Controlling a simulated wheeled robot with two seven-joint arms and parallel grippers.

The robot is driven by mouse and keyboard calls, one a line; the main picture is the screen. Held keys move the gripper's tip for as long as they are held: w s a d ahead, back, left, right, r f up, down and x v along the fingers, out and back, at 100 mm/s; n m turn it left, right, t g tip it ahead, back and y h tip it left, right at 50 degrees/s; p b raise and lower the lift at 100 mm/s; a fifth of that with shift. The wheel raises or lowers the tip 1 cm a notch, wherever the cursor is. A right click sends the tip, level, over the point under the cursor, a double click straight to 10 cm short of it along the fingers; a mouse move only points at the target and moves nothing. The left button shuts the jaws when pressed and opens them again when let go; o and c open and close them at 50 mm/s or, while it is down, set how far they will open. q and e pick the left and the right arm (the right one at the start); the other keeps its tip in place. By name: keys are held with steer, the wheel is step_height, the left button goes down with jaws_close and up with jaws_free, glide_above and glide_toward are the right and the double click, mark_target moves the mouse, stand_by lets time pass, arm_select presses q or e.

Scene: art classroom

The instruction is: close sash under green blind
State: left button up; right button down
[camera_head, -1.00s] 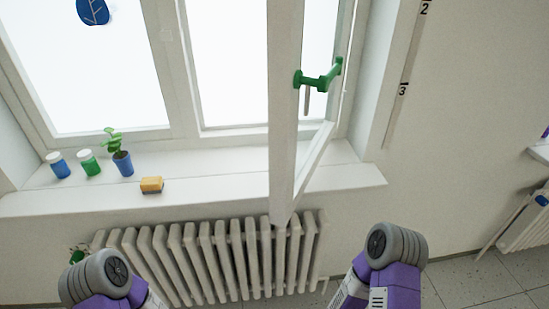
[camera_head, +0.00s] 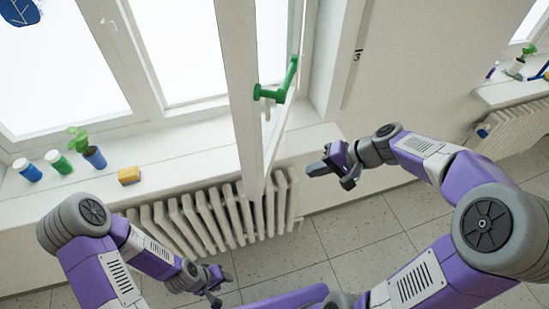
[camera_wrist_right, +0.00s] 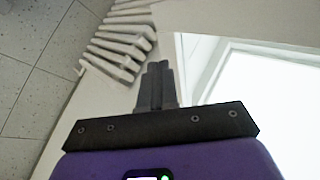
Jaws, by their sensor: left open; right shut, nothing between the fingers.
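A white window sash (camera_head: 238,90) stands swung open into the room, seen nearly edge-on in the head view. A green handle (camera_head: 272,94) is on it. No green blind shows. My right gripper (camera_head: 322,172) is to the right of the sash's lower end, apart from it, and empty. In the right wrist view its dark fingers (camera_wrist_right: 157,85) are together, with a bright window area beside them. My left gripper (camera_head: 219,286) is low in the head view, below the radiator, open and empty.
A yellow sponge (camera_head: 129,175), a potted plant (camera_head: 94,158), a green jar (camera_head: 58,162) and a blue jar (camera_head: 28,170) stand on the sill (camera_head: 190,156) left of the sash. A radiator (camera_head: 205,215) is below. Tiled floor (camera_head: 375,225) is clear at right.

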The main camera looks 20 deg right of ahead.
steer(key=w+a+f, duration=0.4)
steer(key=w+a, duration=0.1)
steer(key=a, duration=0.4)
steer(key=shift+w+a+f, duration=0.15)
steer(key=shift+w+a, duration=0.15)
steer(key=shift+a, duration=0.05)
